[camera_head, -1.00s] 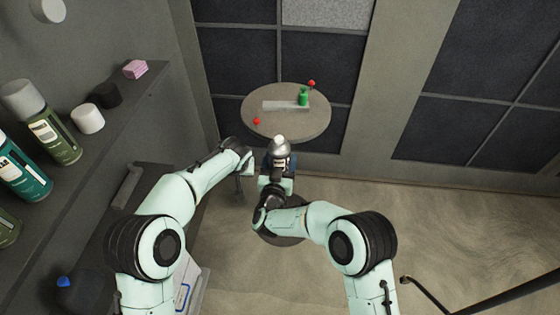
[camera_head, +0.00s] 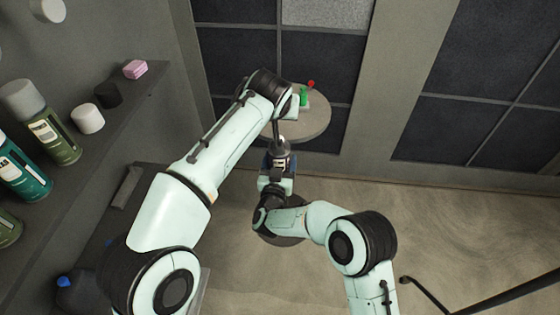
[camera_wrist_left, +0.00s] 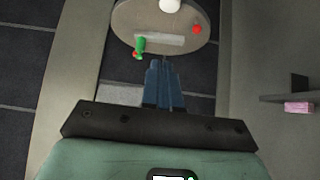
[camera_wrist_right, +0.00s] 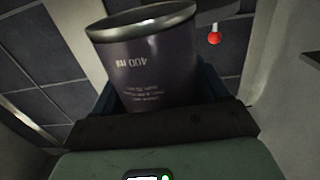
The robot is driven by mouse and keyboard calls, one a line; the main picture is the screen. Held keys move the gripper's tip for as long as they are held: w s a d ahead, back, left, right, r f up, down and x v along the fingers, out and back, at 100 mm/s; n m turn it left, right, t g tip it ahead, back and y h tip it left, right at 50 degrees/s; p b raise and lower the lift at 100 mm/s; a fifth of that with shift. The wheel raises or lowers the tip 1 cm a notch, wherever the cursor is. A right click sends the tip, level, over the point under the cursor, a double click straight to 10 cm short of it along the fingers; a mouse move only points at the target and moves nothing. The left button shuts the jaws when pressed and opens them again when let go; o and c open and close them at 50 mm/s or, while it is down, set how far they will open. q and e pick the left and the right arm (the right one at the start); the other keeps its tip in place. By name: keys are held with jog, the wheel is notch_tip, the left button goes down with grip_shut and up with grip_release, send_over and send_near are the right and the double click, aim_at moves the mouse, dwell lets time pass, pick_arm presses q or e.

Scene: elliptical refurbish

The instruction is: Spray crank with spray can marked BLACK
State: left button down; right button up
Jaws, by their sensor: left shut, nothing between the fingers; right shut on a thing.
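My right gripper (camera_head: 277,178) is shut around a dark spray can (camera_head: 281,163), held upright in front of a round table (camera_head: 318,122). In the right wrist view the can (camera_wrist_right: 150,65) shows "400 ml"; no colour name is readable. A green part (camera_head: 303,96) and a red ball (camera_head: 311,84) show on the table; they seem to belong to the crank. In the left wrist view a pale bar (camera_wrist_left: 160,39), the green part (camera_wrist_left: 140,47) and a red ball (camera_wrist_left: 197,29) show. My left gripper (camera_wrist_left: 165,64) is shut and empty, above the can and table's near side.
A shelf on the left holds several spray cans (camera_head: 55,142), a white cap (camera_head: 88,119), a black cap (camera_head: 107,95) and a pink block (camera_head: 135,69). The floor to the right is mostly clear.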

pick_arm(q)
jog(key=shift+f, duration=2.65)
jog(key=shift+f, duration=0.15)
jog(key=shift+f, duration=0.9)
jog(key=shift+r, duration=2.6)
jog(key=v, duration=1.2)
